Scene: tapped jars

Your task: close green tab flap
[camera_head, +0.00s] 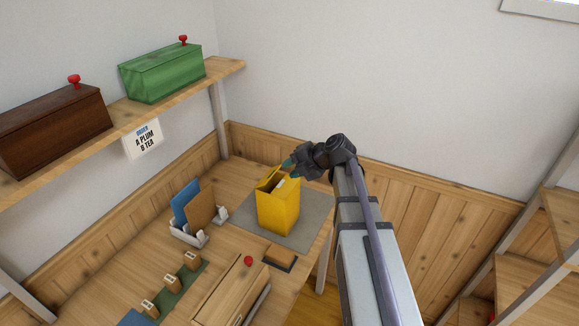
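A yellow box-shaped container (278,214) stands upright on a grey mat at the back of the table. Its top is open, with a yellow flap (268,180) raised at the left and something pale showing inside. My gripper (291,168) is at the container's upper right, close to the top edge. No separate green tab can be made out. Whether my gripper touches the flap or holds anything is hidden at this size.
A shelf at left bears a brown box (55,130) and a green box (162,73), each with a red knob. A white rack (195,234) with upright boards stands left of the container. A wooden box (230,290) and small blocks sit in front.

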